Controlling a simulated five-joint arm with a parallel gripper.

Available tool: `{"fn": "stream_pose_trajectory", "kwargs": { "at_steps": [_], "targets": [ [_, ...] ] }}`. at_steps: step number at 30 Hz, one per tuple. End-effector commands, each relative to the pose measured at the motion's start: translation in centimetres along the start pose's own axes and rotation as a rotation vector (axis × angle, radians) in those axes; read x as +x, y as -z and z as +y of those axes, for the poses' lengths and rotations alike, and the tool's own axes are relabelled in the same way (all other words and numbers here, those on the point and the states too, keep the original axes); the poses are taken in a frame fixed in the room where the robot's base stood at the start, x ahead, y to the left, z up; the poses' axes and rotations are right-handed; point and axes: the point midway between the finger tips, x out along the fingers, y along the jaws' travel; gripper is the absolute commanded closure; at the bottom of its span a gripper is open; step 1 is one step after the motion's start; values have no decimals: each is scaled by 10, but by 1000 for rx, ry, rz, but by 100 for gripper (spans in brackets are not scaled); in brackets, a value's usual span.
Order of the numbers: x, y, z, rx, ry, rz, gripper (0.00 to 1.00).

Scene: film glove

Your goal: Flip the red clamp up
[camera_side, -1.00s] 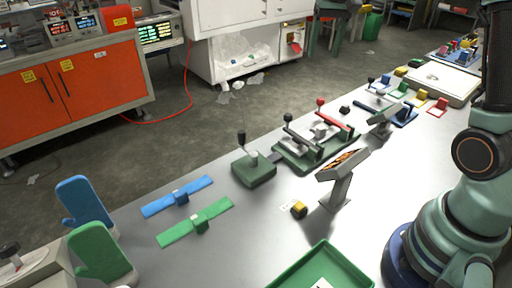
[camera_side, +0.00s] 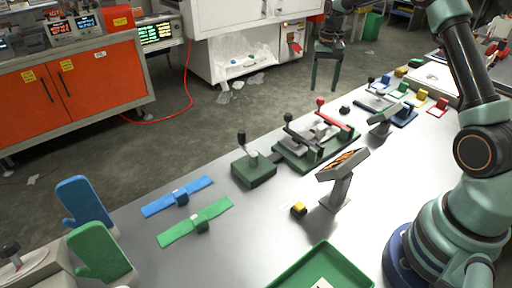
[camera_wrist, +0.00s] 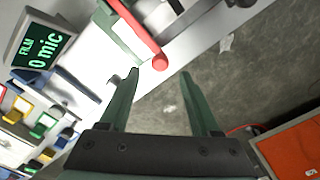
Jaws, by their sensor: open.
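The red clamp is a red bar (camera_side: 338,125) with a red ball knob (camera_side: 320,101) on its raised end, lying low on the green fixture (camera_side: 292,160). In the wrist view the red bar (camera_wrist: 132,30) and its knob (camera_wrist: 160,62) show at the top. My gripper (camera_side: 324,86) points downward, open and empty, above and behind the fixture in the side view. In the wrist view my gripper's fingertips (camera_wrist: 159,74) are spread, with the knob appearing between and just beyond them. I see no contact with the clamp.
A second clamp with a dark knob (camera_side: 288,118) sits beside the red one on the same fixture. A green block with a black lever (camera_side: 253,170) stands left of it. A tilted display (camera_side: 343,164) stands in front. The table's far edge is close behind the fixture.

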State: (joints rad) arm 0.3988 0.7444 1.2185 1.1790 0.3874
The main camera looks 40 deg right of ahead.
Motion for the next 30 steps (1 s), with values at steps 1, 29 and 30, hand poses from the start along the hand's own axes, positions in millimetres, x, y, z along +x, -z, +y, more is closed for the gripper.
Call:
{"fn": "stream_pose_trajectory", "kwargs": {
  "at_steps": [1, 29, 30],
  "targets": [
    [10, -1, 0, 0, -2, -4, 36],
    [42, 0, 0, -1, 0, 0, 100],
    [42, 0, 0, 0, 0, 0, 100]
  ]
}}
